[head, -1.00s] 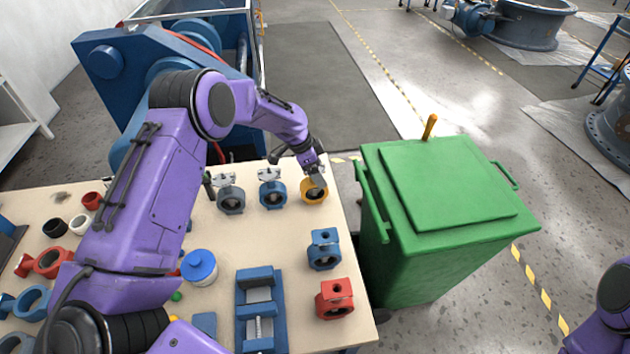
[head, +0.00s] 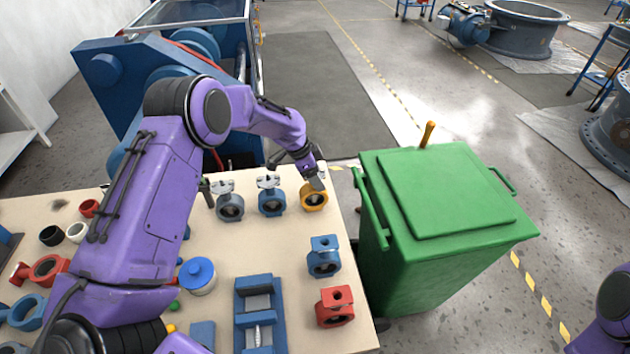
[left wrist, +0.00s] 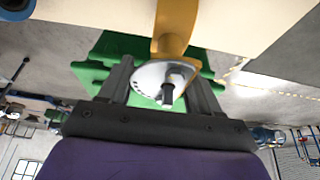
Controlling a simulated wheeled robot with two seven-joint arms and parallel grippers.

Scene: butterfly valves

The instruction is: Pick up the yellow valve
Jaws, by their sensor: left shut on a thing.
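The yellow valve (head: 304,197) stands at the far right corner of the table, at the right end of a row with a blue valve and a grey valve. My left gripper (head: 316,183) reaches down onto its top from above and is shut on it. In the left wrist view, the yellow valve body (left wrist: 175,30) shows at the top, and its round metal top plate with a stem lies between the fingers of my left gripper (left wrist: 161,88). Part of the valve's top is hidden by the gripper in the head view. My right gripper is out of view.
The blue valve (head: 272,212) stands close on the left, with the grey valve (head: 230,217) beyond it. Another blue valve (head: 323,263) and a red valve (head: 334,318) stand nearer. A green bin (head: 440,200) stands right of the table (head: 275,240).

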